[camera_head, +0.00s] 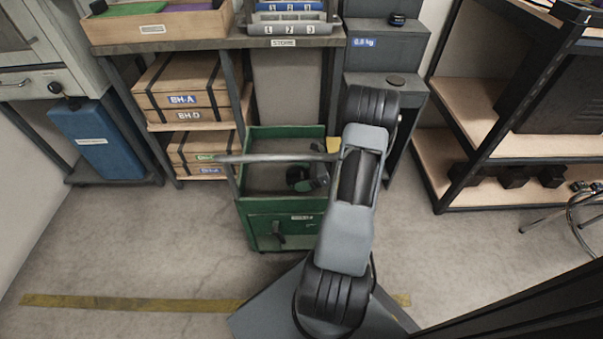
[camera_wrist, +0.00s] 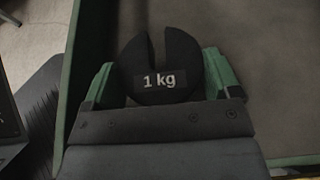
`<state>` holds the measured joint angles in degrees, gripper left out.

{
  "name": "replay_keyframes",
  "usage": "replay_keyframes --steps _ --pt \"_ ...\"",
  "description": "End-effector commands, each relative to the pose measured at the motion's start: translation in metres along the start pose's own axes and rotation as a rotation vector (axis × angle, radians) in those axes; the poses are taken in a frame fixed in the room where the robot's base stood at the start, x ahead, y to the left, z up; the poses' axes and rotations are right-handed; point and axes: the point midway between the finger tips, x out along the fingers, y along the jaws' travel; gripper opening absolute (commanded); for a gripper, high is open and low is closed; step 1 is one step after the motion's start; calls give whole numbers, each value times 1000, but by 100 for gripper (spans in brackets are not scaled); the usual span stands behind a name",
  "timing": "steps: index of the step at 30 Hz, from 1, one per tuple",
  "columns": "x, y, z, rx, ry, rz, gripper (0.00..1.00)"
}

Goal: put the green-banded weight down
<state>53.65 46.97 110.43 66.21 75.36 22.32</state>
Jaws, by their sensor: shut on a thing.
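A round black slotted weight (camera_wrist: 155,55) with a white "1 kg" label shows in the wrist view. I see no green band on its visible face. My gripper (camera_wrist: 160,82) is shut on it, with a green-sided finger at its left and another at its right. In the head view my gripper (camera_head: 308,178) reaches into the open top of the green cart (camera_head: 262,196). The cart's tray floor also shows beyond the weight in the wrist view (camera_wrist: 265,60). I cannot tell whether the weight touches that floor.
The cart's grey handle bar (camera_head: 275,158) crosses near my gripper. A yellow item (camera_head: 333,145) lies at the cart's back right. Behind stand a bench (camera_head: 220,41) with wooden boxes (camera_head: 185,85) and grey steps (camera_head: 385,50). The visible tray floor is mostly bare.

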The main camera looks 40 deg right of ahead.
Motion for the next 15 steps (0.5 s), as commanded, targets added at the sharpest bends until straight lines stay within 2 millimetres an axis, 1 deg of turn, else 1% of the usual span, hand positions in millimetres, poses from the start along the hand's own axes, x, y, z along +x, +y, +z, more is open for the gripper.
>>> replay_keyframes --steps 1,5,15 --pt "3 0 -8 0 -2 -1 22" --pt "8 0 -19 -1 -3 -1 22" --pt "8 -1 -19 -2 -3 -1 22"
